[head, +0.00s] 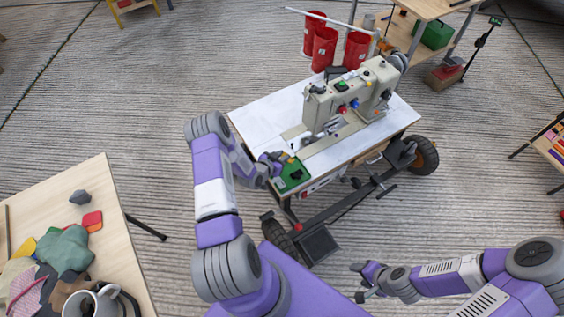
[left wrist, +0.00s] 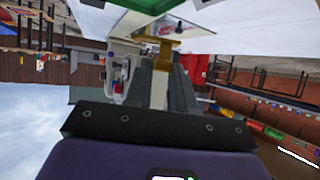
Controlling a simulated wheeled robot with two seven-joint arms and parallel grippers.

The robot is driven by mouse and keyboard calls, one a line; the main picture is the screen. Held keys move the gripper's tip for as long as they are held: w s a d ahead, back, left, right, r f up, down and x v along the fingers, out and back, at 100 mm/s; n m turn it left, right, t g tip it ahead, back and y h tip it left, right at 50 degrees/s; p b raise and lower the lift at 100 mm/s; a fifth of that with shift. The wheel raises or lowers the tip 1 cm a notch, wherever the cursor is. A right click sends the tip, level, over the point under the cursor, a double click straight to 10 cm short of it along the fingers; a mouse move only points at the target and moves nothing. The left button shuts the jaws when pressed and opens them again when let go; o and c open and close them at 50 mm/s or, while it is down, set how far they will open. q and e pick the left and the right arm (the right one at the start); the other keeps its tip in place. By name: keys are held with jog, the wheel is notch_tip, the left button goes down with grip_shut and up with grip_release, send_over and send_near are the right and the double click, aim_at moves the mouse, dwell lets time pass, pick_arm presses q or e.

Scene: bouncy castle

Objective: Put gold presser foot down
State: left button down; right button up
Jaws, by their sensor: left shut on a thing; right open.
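The gold presser foot (left wrist: 163,48) is between the fingers of my left gripper (left wrist: 160,88) in the left wrist view. In the head view my left gripper (head: 284,160) is shut over the near left part of the white sewing table (head: 262,117), beside a small green tray (head: 293,178). The foot is too small to make out clearly in the head view. The green tray also shows at the top of the left wrist view (left wrist: 150,5); I cannot tell whether the foot touches it. My right gripper (head: 362,281) is open and empty, low over the floor, away from the table.
The beige sewing machine (head: 350,92) stands on the table, with red thread cones (head: 322,45) behind it. A wooden table (head: 120,235) with cloth scraps and a mug stands at left. A wheel (head: 424,155) sits at the cart's right. Open floor surrounds the cart.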

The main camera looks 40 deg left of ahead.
pick_arm(q)
notch_tip(320, 180, down, 3)
jog(key=shift+r+b, duration=0.1)
jog(key=shift+b, duration=0.35)
jog(key=shift+f+b, duration=0.6)
jog(key=shift+b, duration=0.05)
jog(key=c, duration=1)
grip_release()
jog(key=shift+o, duration=0.2)
